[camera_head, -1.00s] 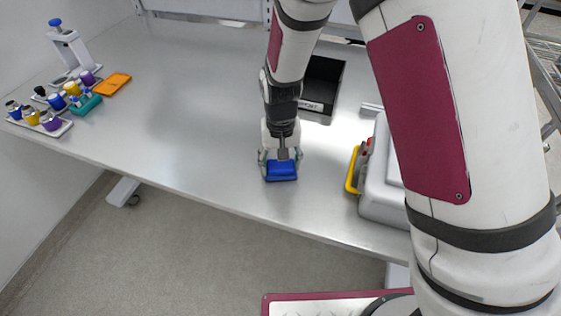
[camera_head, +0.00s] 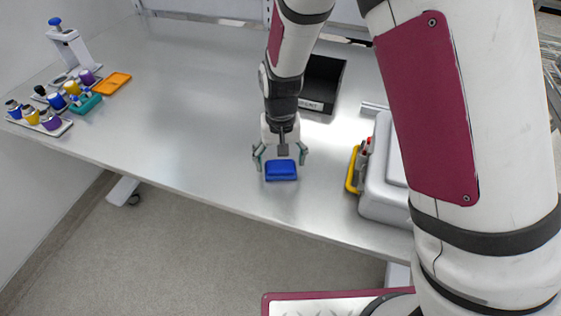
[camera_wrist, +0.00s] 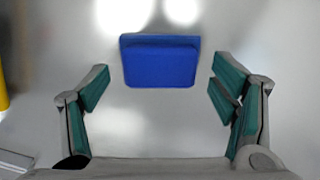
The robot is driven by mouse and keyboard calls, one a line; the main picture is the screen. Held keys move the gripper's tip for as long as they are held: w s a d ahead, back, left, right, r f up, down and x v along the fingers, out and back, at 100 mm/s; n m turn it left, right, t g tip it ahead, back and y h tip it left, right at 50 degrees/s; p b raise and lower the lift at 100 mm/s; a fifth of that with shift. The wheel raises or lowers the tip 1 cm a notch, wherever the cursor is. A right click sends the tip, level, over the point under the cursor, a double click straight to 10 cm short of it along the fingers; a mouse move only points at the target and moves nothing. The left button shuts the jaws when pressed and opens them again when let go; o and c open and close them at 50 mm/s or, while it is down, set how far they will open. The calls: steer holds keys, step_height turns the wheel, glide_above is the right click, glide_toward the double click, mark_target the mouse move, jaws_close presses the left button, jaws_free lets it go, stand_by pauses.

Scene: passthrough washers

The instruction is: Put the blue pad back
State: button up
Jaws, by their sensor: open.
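The blue pad (camera_head: 281,170) lies on the metal table near its front edge. In the wrist view the blue pad (camera_wrist: 160,62) lies flat, beyond and between the fingertips, with a clear gap on both sides. My gripper (camera_head: 281,154) is open and empty, just behind the pad in the head view. In the wrist view the two green-padded fingers of my gripper (camera_wrist: 162,90) are spread wide and do not touch the pad.
A black bin (camera_head: 323,84) stands behind the gripper. A grey case (camera_head: 385,180) with a yellow holder (camera_head: 352,171) stands to the right. An orange tray (camera_head: 112,84), a teal rack (camera_head: 84,106) and several coloured vials are at the far left. The table's middle left is clear.

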mark_target(280, 165)
steer(key=s+d+r+t, duration=0.1)
steer(key=d+r, duration=0.2)
steer(key=r, duration=0.6)
steer(key=s+d+r, duration=0.1)
steer(key=d+r, duration=0.1)
steer(key=r, duration=0.7)
steer(key=s+d+r+t, duration=0.2)
steer(key=s+d+r, duration=0.3)
steer(key=s, duration=0.3)
steer(key=s+d+r+t, duration=0.2)
steer(key=s+d+r, duration=0.3)
steer(key=s+d, duration=0.3)
steer(key=shift+s+r+m+b, duration=0.3)
steer(key=shift+s+b, duration=0.05)
